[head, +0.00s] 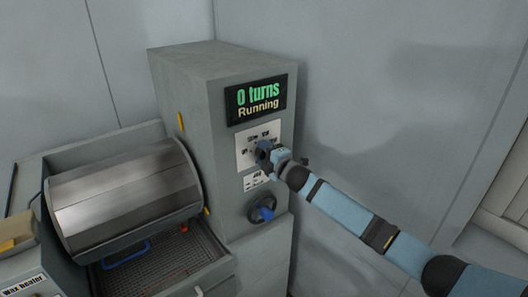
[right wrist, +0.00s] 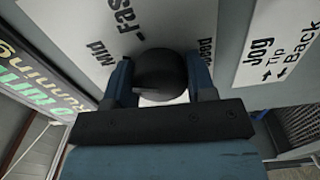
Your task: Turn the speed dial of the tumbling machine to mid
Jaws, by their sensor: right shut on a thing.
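The tumbling machine (head: 180,110) is a grey cabinet with a steel drum (head: 125,195) at its left. Its display (head: 258,98) reads "0 turns" and "Running". The speed dial (right wrist: 160,75) is a round black knob on a white label plate (head: 243,150) with "Mid" and "Fast" printed around it. My right gripper (right wrist: 158,85) is shut on the dial, one blue finger on each side of it. In the head view the right gripper (head: 264,150) covers most of the dial, and which mark the dial points to cannot be told. My left gripper is not in view.
Below the dial are a small "Jog" plate (head: 256,180) and a black handwheel (head: 262,209) with a blue part. A mesh tray (head: 150,270) with a blue handle lies under the drum. A bare grey wall stands at the right.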

